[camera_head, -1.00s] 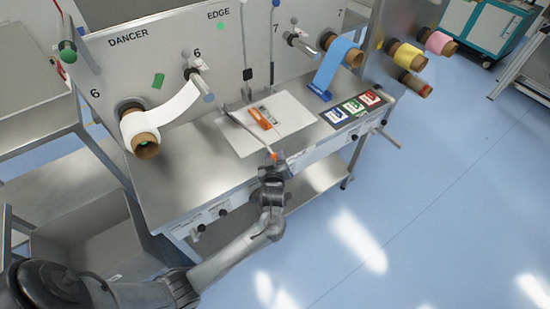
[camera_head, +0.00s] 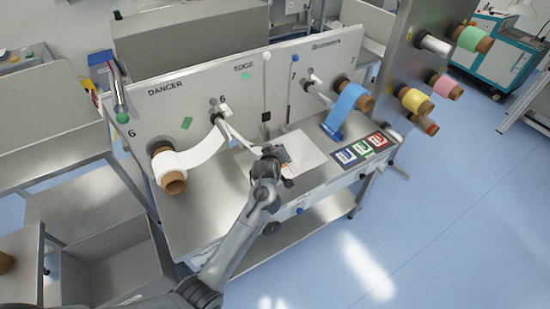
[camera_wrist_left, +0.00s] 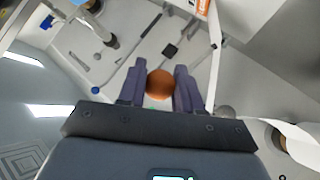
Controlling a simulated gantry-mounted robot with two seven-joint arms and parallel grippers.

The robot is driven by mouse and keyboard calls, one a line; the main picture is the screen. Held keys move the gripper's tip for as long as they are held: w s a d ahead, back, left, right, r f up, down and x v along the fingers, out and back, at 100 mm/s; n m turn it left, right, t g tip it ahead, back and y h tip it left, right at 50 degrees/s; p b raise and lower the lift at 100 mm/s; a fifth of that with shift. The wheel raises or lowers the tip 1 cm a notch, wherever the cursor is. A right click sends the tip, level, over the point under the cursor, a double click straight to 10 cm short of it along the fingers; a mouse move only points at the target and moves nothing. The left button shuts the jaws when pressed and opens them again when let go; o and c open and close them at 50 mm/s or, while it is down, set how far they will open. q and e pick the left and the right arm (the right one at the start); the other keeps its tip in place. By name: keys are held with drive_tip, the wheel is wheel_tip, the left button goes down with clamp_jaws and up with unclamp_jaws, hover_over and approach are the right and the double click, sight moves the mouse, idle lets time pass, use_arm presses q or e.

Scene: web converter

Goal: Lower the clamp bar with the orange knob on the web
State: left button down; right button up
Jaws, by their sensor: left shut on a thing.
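The orange knob (camera_wrist_left: 160,84) sits between the two fingers of my left gripper (camera_wrist_left: 160,92) in the left wrist view; the gripper is shut on it. In the head view my left gripper (camera_head: 270,156) is over the left part of the white sheet (camera_head: 308,154) on the bench and hides the knob. A thin pale bar (camera_head: 243,140) runs from the upright panel toward the gripper; its height above the bench is hard to tell. The white web (camera_head: 200,153) runs from its roll (camera_head: 172,178) up toward a roller on the panel. My right gripper is not in view.
A blue web (camera_head: 343,108) hangs to the right of the white sheet. Red, green and blue cards (camera_head: 361,148) lie at the bench's right end. The upright panel (camera_head: 185,100) closes off the back. Open blue floor (camera_head: 420,220) lies to the right.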

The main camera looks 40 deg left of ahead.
use_arm(q)
drive_tip(key=shift+w+a+r, duration=0.15)
drive_tip(key=shift+a+r, duration=0.15)
drive_tip(key=shift+r, duration=0.2)
drive_tip(key=c, duration=0.8)
unclamp_jaws()
drive_tip(key=shift+f, duration=0.1)
drive_tip(key=shift+s+d+r, duration=0.2)
drive_tip(key=shift+s+d, duration=0.05)
drive_tip(key=shift+s, duration=0.15)
drive_tip(key=v, duration=0.9)
drive_tip(key=shift+s, duration=0.45)
drive_tip(key=shift+d, duration=0.1)
